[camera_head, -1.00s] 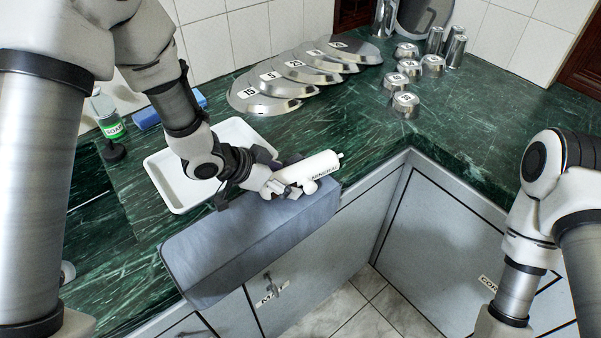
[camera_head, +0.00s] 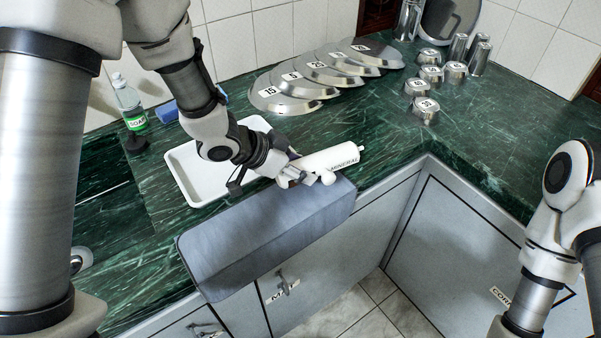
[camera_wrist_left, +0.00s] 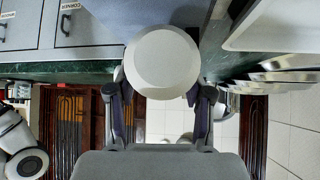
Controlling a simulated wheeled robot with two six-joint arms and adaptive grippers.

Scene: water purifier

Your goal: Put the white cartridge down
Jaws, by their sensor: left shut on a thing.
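The white cartridge (camera_head: 334,159), a cylinder labelled MINERAL with a small nozzle at its right end, lies roughly level in the head view. My left gripper (camera_head: 309,175) is shut on it near its left part. The cartridge is just above or behind the far right end of the blue-grey box (camera_head: 265,230); I cannot tell whether they touch. In the left wrist view the cartridge's round white end (camera_wrist_left: 162,64) sits between the two fingers (camera_wrist_left: 160,105). Part of its body is hidden by the gripper. My right arm shows at the right, but its gripper is out of view.
A white tray (camera_head: 183,177) lies on the green counter behind my left wrist. A soap bottle (camera_head: 129,103) stands at the left. Numbered metal plates (camera_head: 285,95) and metal cups (camera_head: 425,110) stand at the back. Counter between plates and cups is free.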

